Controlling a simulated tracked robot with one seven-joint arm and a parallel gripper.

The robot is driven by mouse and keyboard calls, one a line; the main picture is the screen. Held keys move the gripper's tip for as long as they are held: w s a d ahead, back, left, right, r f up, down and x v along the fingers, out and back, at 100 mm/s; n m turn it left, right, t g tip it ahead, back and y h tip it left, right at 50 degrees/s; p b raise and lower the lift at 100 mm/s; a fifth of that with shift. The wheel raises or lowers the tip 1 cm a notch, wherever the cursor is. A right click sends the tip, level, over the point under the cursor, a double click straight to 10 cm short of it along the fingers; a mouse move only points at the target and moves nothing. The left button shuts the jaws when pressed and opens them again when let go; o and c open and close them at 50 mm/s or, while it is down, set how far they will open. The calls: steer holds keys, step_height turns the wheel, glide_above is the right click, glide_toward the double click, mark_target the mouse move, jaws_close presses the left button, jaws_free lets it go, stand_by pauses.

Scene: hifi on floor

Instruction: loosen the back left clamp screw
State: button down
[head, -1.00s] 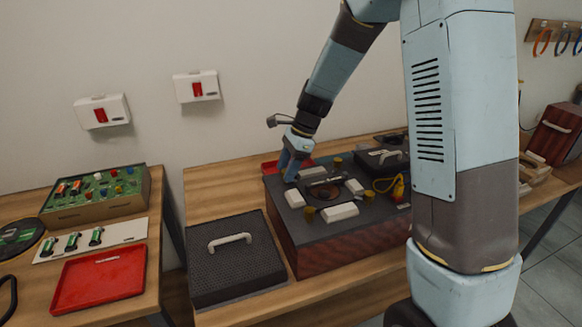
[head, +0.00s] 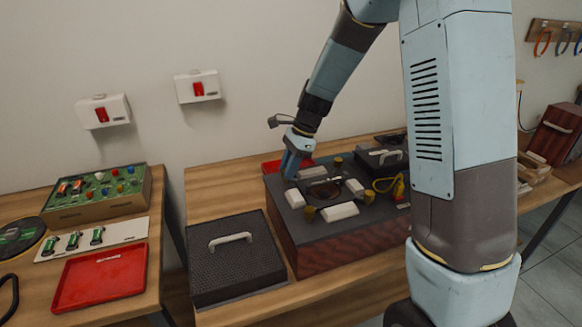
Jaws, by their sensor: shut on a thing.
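A dark box with reddish sides (head: 345,255) stands on the wooden table. On its top, white blocks (head: 341,211) surround a round dark opening (head: 324,190). Brass clamp screws show at the front left (head: 310,213), the back right (head: 337,162) and the front right (head: 368,197). My gripper (head: 289,174) points down at the back left corner of the box top, shut on the back left clamp screw. My fingers hide that screw.
A black mesh panel with a white handle (head: 231,239) lies left of the box. A yellow cable (head: 393,186) and a dark handled block (head: 382,158) are on the right of the box.

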steer(key=n, duration=0.2)
steer(key=n+g, duration=0.1)
steer(key=n+h, duration=0.1)
steer(key=n, duration=0.1)
steer(key=shift+w+a+r+n+g, duration=0.1)
steer(key=shift+w+a+n+g, duration=0.2)
steer(key=shift+w+g, duration=0.1)
steer(key=n+h, duration=0.1)
steer(key=n, duration=0.1)
steer(key=n+g, duration=0.1)
steer(key=n, duration=0.2)
steer(key=shift+a+h, duration=0.15)
steer(key=shift+h, duration=0.25)
steer(key=n+h, duration=0.1)
steer(key=n, duration=0.2)
steer(key=n+h, duration=0.1)
steer(key=n, duration=0.2)
steer(key=shift+a, duration=0.15)
steer(key=n+h, duration=0.1)
steer(key=n, duration=0.2)
steer(key=shift+n+h, duration=0.3)
steer(key=shift+s+n+t, duration=0.1)
steer(key=shift+n+t, duration=0.2)
steer(key=shift+n, duration=0.2)
steer(key=shift+h, duration=0.3)
steer(key=c, duration=0.9)
jaws_free()
